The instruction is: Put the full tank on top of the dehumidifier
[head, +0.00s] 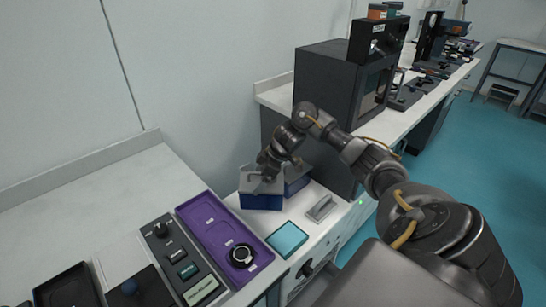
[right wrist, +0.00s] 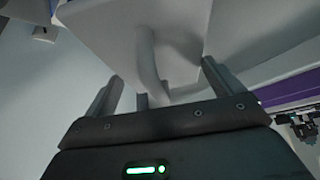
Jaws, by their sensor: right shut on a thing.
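A blue tank with a grey top (head: 262,201) is over the white surface left of the tall dark cabinet. My right gripper (head: 270,170) is at its top, shut on its handle. In the right wrist view the pale curved handle (right wrist: 147,60) stands between the fingers of my right gripper (right wrist: 158,90), under the pale tank top (right wrist: 110,22). A second blue and grey box (head: 297,181) is right behind the tank, partly hidden by my arm. I cannot tell whether the held tank touches the surface, nor which unit is the dehumidifier. My left gripper is out of view.
A teal pad (head: 287,239) and a grey plate with a handle (head: 322,208) lie on the white surface (head: 300,221). A purple tray (head: 212,228) with a round dial is to the left. A tall dark cabinet (head: 325,75) stands behind my right arm.

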